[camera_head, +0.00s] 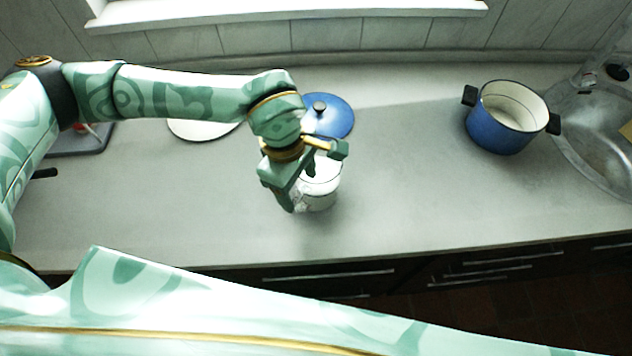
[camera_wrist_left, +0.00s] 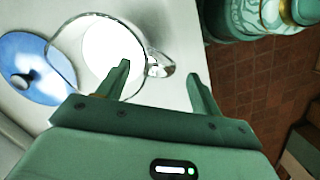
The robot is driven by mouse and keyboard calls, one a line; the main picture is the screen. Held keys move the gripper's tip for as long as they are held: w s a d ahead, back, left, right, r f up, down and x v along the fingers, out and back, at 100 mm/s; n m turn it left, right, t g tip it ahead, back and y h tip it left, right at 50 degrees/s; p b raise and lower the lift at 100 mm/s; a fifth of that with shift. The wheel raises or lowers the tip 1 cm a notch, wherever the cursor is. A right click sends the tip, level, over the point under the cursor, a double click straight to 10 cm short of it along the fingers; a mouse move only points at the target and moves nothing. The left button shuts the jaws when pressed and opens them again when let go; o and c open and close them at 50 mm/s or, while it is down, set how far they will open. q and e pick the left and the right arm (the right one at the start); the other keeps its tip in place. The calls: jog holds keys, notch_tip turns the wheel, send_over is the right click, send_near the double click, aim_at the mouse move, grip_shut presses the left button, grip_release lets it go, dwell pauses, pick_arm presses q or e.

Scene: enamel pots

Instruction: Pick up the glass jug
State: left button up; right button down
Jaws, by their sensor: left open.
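The clear glass jug (camera_head: 322,190), with white contents, stands on the counter, partly hidden behind my left gripper in the head view. In the left wrist view the jug (camera_wrist_left: 104,48) is seen from above, and its glass handle (camera_wrist_left: 160,66) points towards the space between the fingers. My left gripper (camera_head: 298,187) is open at the jug; its two fingers also show in the left wrist view (camera_wrist_left: 159,72), one overlapping the jug's outline, the other to the right of the handle. Whether a finger touches the glass I cannot tell. My right gripper is not in view.
A blue lid (camera_head: 334,117) with a dark knob lies behind the jug. A white disc (camera_head: 203,129) lies to its left. A blue pot (camera_head: 497,131) with black handles stands at right beside the steel sink (camera_head: 590,150). The counter (camera_head: 420,190) between jug and pot is clear.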

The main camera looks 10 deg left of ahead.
aim_at(301, 195)
pick_arm(q)
jog(key=f, duration=0.4)
jog(key=shift+s+d+f, duration=0.15)
jog(key=shift+s+f, duration=0.05)
jog(key=shift+f, duration=0.05)
grip_shut()
jog(key=shift+r, duration=0.1)
jog(key=shift+w+r, duration=0.1)
jog(key=shift+r, duration=0.05)
